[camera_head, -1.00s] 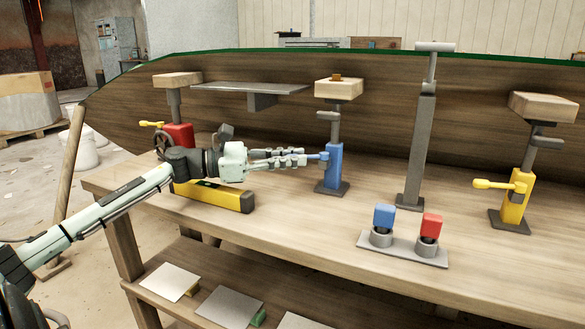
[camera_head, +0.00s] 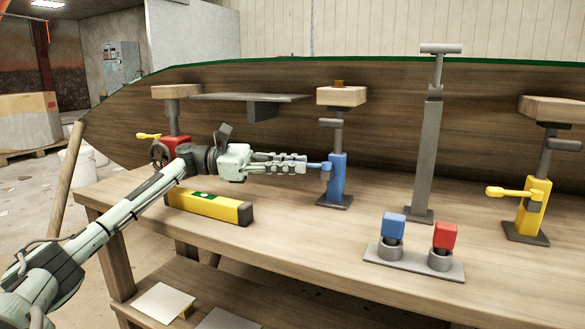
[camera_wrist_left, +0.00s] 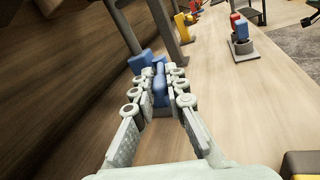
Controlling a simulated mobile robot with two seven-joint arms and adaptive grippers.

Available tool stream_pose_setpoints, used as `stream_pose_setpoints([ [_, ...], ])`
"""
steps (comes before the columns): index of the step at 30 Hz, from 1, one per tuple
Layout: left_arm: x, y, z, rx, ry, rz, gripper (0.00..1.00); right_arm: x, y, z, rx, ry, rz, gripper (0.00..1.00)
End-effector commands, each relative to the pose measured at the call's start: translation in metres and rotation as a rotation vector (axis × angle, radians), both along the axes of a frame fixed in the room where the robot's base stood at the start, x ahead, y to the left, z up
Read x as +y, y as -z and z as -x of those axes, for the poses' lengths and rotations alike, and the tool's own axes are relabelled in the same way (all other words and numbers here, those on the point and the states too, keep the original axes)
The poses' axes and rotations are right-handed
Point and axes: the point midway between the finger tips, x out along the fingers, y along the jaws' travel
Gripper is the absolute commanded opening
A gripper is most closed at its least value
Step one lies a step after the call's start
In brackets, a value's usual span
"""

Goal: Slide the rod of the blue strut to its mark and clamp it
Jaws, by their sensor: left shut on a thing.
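The blue strut (camera_head: 337,180) stands upright on the bench in the middle of the head view. Its grey rod (camera_head: 338,137) rises from the blue body, with a grey cross handle, to a wooden pad (camera_head: 341,96) against the hull (camera_head: 385,120). My left gripper (camera_head: 304,163) comes in from the left, shut on the blue clamp lever (camera_head: 319,165) at the strut's side. In the left wrist view the blue lever (camera_wrist_left: 159,90) lies between the fingers. I cannot make out a mark on the rod.
A red strut (camera_head: 176,147) stands at left and a yellow strut (camera_head: 533,205) at right. A yellow level (camera_head: 208,206) lies below my left wrist. A tall grey post (camera_head: 425,160) and a holder (camera_head: 415,262) with blue and red blocks stand to the right.

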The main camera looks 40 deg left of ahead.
Motion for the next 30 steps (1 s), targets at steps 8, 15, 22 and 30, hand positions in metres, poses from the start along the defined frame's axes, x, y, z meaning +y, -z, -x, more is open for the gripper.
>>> stream_pose_setpoints([
  [8, 0.0002, -0.0017, -0.0007, -0.003, 0.051, 0.003, 0.00, -0.0015, -0.0025, 0.0021, -0.023, 0.003, -0.007, 0.40],
  [15, 0.0000, -0.0014, -0.0005, -0.003, 0.060, 0.002, 0.00, -0.0018, -0.0031, 0.0024, -0.026, 0.003, -0.008, 0.40],
  [22, -0.0001, -0.0013, -0.0005, -0.003, 0.060, 0.002, 0.00, -0.0019, -0.0033, 0.0024, -0.027, 0.003, -0.008, 0.40],
  [30, -0.0003, -0.0006, -0.0004, -0.001, 0.060, 0.001, 0.34, -0.0019, -0.0033, 0.0024, -0.027, 0.003, -0.008, 0.40],
])
